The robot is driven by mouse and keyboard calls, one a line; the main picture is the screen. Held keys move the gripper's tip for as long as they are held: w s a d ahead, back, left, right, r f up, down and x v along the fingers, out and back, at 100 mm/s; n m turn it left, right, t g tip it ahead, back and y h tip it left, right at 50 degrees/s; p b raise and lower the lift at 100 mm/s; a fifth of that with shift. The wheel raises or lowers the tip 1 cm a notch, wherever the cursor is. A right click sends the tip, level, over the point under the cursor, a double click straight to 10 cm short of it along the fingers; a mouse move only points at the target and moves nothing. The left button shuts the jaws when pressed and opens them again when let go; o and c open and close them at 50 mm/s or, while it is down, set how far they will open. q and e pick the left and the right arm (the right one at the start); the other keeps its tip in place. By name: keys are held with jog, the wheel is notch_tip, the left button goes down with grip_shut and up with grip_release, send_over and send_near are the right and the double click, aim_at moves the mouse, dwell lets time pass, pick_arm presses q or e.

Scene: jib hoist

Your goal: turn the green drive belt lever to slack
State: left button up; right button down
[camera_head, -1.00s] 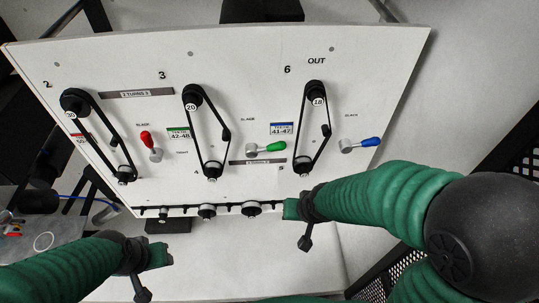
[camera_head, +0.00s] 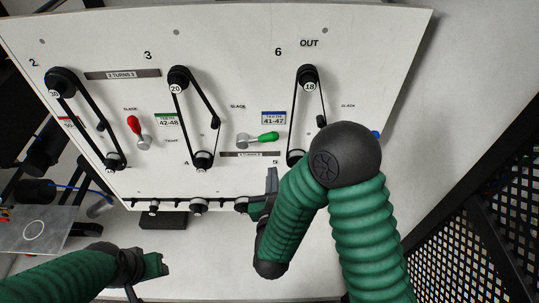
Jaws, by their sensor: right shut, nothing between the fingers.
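The green lever (camera_head: 268,137) lies nearly level on the white panel, its green handle pointing right from a grey hub (camera_head: 242,141). A SLACK label (camera_head: 238,107) stands above it. The lever is right of the middle belt (camera_head: 197,120). My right gripper (camera_head: 271,180) points up in front of the panel's lower edge, below the green handle and apart from it. It is shut and empty. My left gripper (camera_head: 164,265) is low at the left, in front of and below the panel, far from the lever. Its jaw gap is unclear.
A red lever (camera_head: 134,124) points up at the left. A blue lever (camera_head: 376,134) is mostly hidden behind my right arm. The right belt (camera_head: 321,100) runs just right of the green handle. Several knobs (camera_head: 198,207) line the panel's lower edge.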

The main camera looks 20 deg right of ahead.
aim_at(275, 147)
jog(key=b+x, duration=0.1)
jog(key=x, duration=0.3)
jog(key=b+x, duration=0.1)
jog(key=x, duration=0.4)
jog(key=shift+d, duration=0.3)
jog(key=r, duration=0.1)
jog(key=a+r+p, duration=0.1)
jog(key=r, duration=0.1)
jog(key=shift+s+a, duration=0.15)
jog(key=shift+s, duration=0.1)
pick_arm(q)
jog(key=shift+d+f+p, duration=0.2)
jog(key=shift+f+p, duration=0.1)
jog(key=shift+f, duration=0.7)
pick_arm(e)
jog(key=shift+s+a+r, duration=0.2)
jog(key=shift+r, duration=0.2)
jog(key=shift+w+d+f, duration=0.1)
pick_arm(q)
jog(key=shift+f, duration=0.1)
pick_arm(e)
jog(key=shift+w, duration=0.1)
